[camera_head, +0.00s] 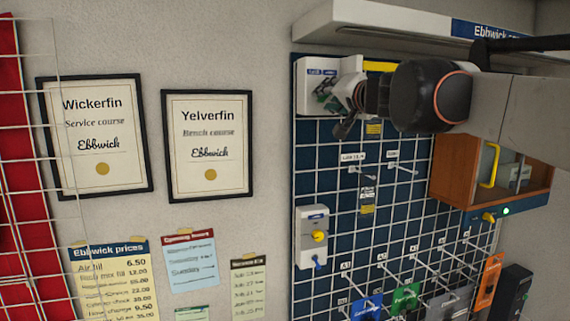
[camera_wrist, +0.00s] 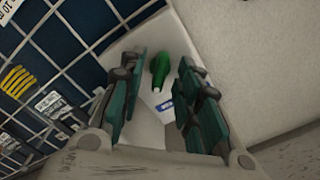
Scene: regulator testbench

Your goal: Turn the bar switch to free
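A green knob (camera_wrist: 160,68), which looks like the bar switch, is on a white box (camera_wrist: 168,30) in the wrist view. A small blue-and-white label (camera_wrist: 165,105) is on the box beside the knob; its words are too small to read. My gripper (camera_wrist: 162,62) is open, with one dark green finger on each side of the knob and a gap on both sides. In the head view the white box (camera_head: 308,98) is at the upper left of the blue panel. My gripper (camera_head: 337,104) is in front of it and hides much of its face.
A wire grid on the blue panel (camera_head: 328,160) carries hooks and tags. A white unit (camera_head: 309,253) with a yellow knob is lower down. A wooden cabinet (camera_head: 466,168) with a yellow handle is at the right. A white shelf (camera_head: 390,28) runs above the box.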

